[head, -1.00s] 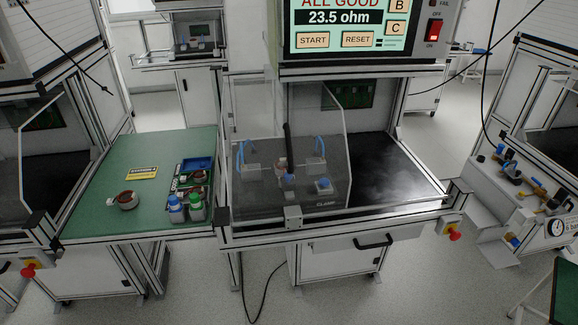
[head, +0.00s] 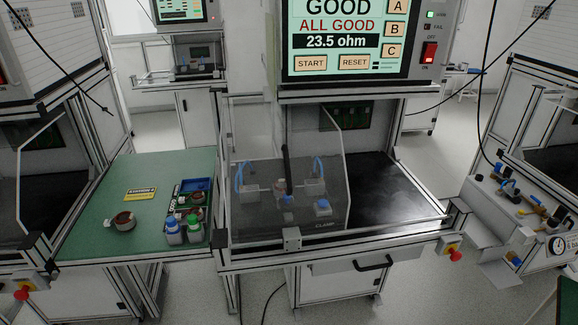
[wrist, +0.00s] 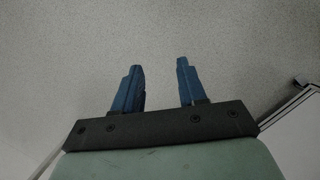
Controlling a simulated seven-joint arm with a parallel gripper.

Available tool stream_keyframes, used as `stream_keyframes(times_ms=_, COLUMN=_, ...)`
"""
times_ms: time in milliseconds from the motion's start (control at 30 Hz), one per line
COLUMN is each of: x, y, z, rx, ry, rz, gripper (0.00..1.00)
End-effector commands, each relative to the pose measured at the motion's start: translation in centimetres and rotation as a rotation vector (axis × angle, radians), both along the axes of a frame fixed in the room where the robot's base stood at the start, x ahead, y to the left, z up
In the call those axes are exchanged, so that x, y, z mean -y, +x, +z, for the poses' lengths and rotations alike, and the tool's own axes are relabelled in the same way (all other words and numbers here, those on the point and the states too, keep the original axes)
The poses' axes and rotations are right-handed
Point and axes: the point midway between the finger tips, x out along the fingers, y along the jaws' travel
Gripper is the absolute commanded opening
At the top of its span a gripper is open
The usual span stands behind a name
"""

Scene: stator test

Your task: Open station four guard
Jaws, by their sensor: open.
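The test station with its screen (head: 347,38) stands in the middle of the head view; the screen reads GOOD, ALL GOOD, 23.5 ohm. A clear guard panel (head: 262,130) covers the left part of its bay. Behind it are a clamp fixture (head: 288,187) with blue parts and hoses. The right part of the bay is uncovered. A small block (head: 291,236) sits on the guard's lower front edge. My gripper (wrist: 160,85) shows only in the wrist view, its two blue fingers apart with nothing between them, over grey floor.
A red emergency button (head: 456,255) sits at the station's front right. A drawer handle (head: 374,263) juts out below. Floor in front is partly clear.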

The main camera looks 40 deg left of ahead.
Motion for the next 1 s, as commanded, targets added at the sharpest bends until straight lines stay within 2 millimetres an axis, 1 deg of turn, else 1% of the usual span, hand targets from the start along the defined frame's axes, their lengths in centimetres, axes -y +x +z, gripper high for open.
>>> stream_keyframes(times_ms=33, x=0.0, y=2.0, z=0.9, rx=0.026, ry=0.0, rz=0.005, gripper=0.41)
stream_keyframes(times_ms=100, x=0.0, y=4.2, z=2.2, rx=0.057, ry=0.001, rz=0.013, gripper=0.41)
stream_keyframes(times_ms=267, x=0.0, y=9.2, z=5.5, rx=0.129, ry=0.002, rz=0.032, gripper=0.41)
stream_keyframes(times_ms=300, x=0.0, y=10.4, z=6.5, rx=0.147, ry=0.002, rz=0.036, gripper=0.41)
stream_keyframes(times_ms=467, x=0.0, y=15.0, z=10.4, rx=0.218, ry=0.001, rz=0.054, gripper=0.41)
stream_keyframes(times_ms=600, x=0.0, y=18.8, z=14.3, rx=0.28, ry=0.0, rz=0.07, gripper=0.41)
stream_keyframes(times_ms=767, x=0.0, y=22.8, z=19.1, rx=0.35, ry=-0.003, rz=0.088, gripper=0.41)
stream_keyframes(times_ms=900, x=-0.2, y=26.0, z=23.7, rx=0.412, ry=-0.006, rz=0.105, gripper=0.41)
stream_keyframes(times_ms=967, x=-0.4, y=27.2, z=25.7, rx=0.438, ry=-0.007, rz=0.113, gripper=0.41)
stream_keyframes(times_ms=1000, x=-0.6, y=28.0, z=27.1, rx=0.455, ry=-0.007, rz=0.12, gripper=0.41)
